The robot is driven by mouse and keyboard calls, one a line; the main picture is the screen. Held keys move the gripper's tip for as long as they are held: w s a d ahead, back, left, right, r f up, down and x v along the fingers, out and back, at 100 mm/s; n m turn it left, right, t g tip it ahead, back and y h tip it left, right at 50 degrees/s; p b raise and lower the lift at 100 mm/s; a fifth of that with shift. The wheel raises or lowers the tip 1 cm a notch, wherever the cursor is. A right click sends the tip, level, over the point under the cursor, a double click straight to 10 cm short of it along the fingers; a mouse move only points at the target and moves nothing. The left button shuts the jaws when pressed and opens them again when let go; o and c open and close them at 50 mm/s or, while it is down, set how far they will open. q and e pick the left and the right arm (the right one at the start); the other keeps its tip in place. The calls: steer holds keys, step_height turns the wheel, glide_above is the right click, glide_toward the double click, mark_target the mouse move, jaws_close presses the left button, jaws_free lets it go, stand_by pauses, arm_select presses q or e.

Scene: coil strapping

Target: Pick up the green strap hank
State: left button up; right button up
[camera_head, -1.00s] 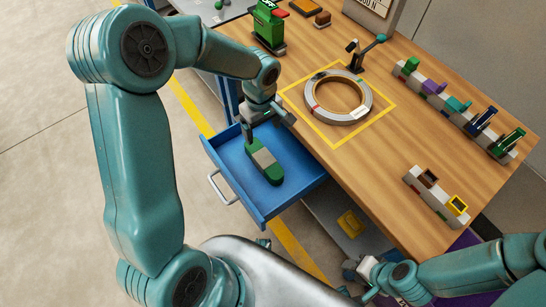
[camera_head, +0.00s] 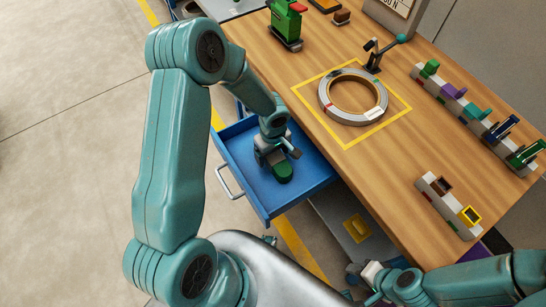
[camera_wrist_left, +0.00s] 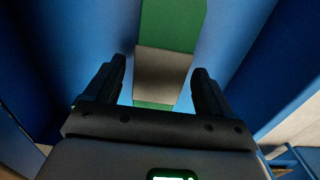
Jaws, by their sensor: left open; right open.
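The green strap hank (camera_head: 283,172), a long green bundle with a grey band, lies in the open blue drawer (camera_head: 318,172). In the head view my left gripper (camera_head: 277,155) is over it inside the drawer and hides most of it. In the left wrist view the hank (camera_wrist_left: 172,25) and its grey band (camera_wrist_left: 162,75) show between the two open black fingers (camera_wrist_left: 160,70). There is a visible gap on each side of the band. My right gripper (camera_head: 368,277) is open and empty near the bench's front, at the lower right.
The drawer's walls stand close around my left gripper. On the wooden bench (camera_head: 395,165) a steel coil (camera_head: 326,98) lies inside a yellow square. A rack (camera_head: 460,103) of coloured items stands at the right, with a smaller block (camera_head: 447,207) nearer. A green tool (camera_head: 287,25) stands at the back.

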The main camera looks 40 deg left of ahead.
arm_select(q)
steer(key=shift+f, duration=0.95)
steer(key=c, duration=1.4)
steer(key=shift+w, duration=0.1)
